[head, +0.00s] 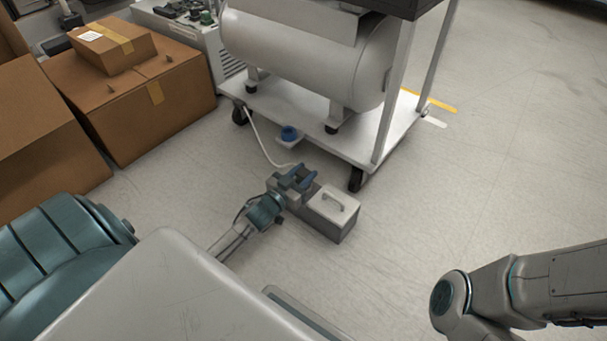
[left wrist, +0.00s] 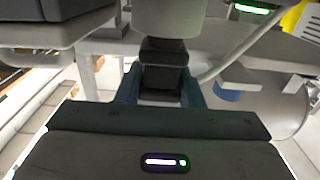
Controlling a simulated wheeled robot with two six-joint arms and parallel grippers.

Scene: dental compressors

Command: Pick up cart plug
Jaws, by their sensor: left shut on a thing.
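The cart plug (left wrist: 163,68) shows in the left wrist view as a dark grey block with a pale round part above it. It sits between the two blue fingers of my left gripper (head: 298,174), which is shut on it. In the head view the gripper and its fingers mostly hide the plug. A white cable (head: 262,146) runs from the cart's edge down to the gripper. The white cart (head: 345,145) carries a large pale tank (head: 310,55). My right gripper is out of view; only part of the right arm shows at lower right.
A blue round fitting (head: 290,133) sits at the cart's near edge. Cardboard boxes (head: 140,105) fill the left side. The floor at right is clear.

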